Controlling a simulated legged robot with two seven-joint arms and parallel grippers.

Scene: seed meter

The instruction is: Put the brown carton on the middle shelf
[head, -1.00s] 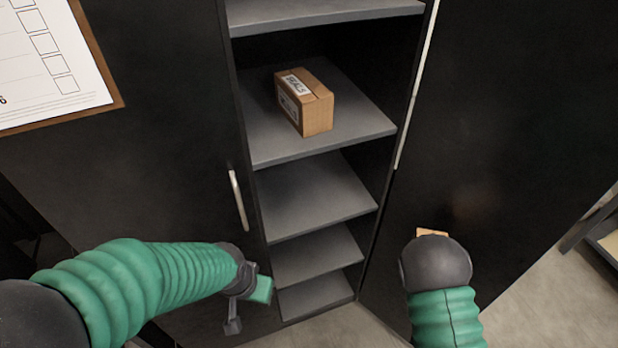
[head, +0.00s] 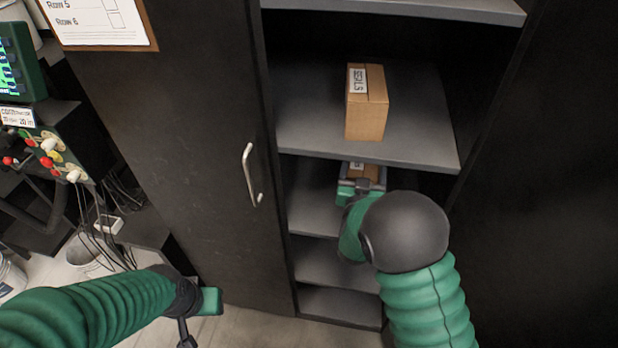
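A brown carton (head: 360,173) is between the fingers of my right gripper (head: 361,188), at the opening below the shelf that bears another carton. The gripper and the shelf above hide most of it. The shelf (head: 308,205) there is grey and otherwise looks bare; I cannot tell whether the carton touches it. The other brown carton (head: 368,115), with a white label, stands upright on the shelf above (head: 310,130). My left gripper (head: 200,318) is open and empty, low in front of the left cabinet door.
The dark cabinet's left door (head: 190,130) has a metal handle (head: 251,175). Lower shelves (head: 325,262) look empty. A clipboard (head: 98,20) hangs on the door. A control panel (head: 45,150) with knobs and cables stands at the left.

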